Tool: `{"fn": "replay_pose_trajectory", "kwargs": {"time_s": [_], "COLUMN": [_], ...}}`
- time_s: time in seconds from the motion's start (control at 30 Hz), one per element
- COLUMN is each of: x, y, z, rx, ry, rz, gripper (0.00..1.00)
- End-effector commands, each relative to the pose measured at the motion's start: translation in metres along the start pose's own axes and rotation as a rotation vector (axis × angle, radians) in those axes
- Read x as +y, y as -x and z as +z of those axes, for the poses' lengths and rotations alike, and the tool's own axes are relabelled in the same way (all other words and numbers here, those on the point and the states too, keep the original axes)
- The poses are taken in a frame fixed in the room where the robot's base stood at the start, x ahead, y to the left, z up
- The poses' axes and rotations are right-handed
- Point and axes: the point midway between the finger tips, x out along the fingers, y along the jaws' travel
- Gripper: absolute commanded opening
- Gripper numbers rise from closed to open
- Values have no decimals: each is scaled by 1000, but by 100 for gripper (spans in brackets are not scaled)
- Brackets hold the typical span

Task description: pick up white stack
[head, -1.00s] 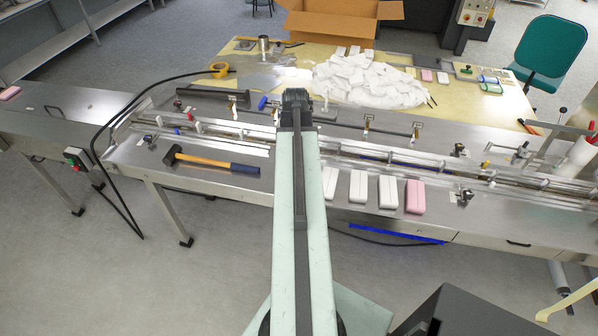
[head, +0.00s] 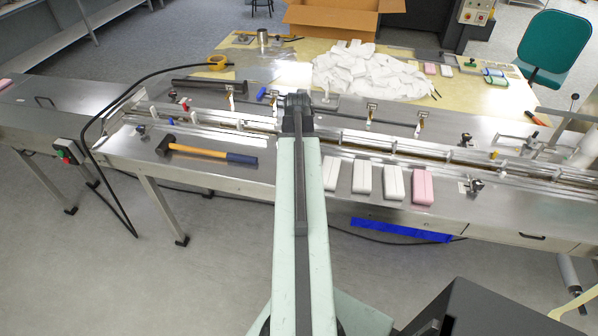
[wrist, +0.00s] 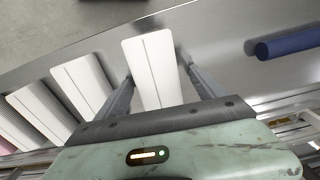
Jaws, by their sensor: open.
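Several white stacks lie in a row on the steel machine bed in the head view, one (head: 362,178) in the middle and one (head: 394,183) to its right. A white stack (head: 332,173) lies closest to my arm, and a pink stack (head: 422,187) ends the row on the right. In the wrist view my gripper (wrist: 156,68) is open, with one finger on each side of a white stack (wrist: 151,68). Another white stack (wrist: 82,85) lies just left of the left finger. The fingers are hidden behind my arm in the head view.
A hammer (head: 205,151) lies left of my arm; its blue handle (wrist: 288,40) shows at right in the wrist view. A guide rail runs behind the stacks.

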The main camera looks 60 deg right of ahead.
Motion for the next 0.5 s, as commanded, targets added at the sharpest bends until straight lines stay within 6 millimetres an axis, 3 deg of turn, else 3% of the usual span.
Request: {"fn": "replay_pose_trajectory", "kwargs": {"time_s": [0.13,0.3,0.37,0.5], "x": [0,0,0,-1], "y": [2,2,2,2], "z": [0,0,0,0], "rx": [0,0,0,0], "ry": [0,1,1,1], "rz": [0,0,0,0], "gripper": [77,30,16,16]}}
